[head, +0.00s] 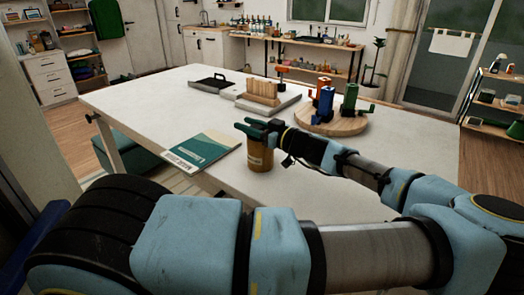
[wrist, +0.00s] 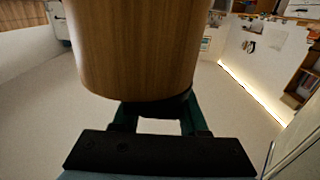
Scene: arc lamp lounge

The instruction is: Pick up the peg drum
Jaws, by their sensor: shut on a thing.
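The white table (head: 180,105) holds a green and white booklet (head: 203,151) left of the drum. Behind are a black-handled tray (head: 211,82), a wooden block rack (head: 262,92), and a round board (head: 333,124) with red, blue and green items. The table's left middle is clear.

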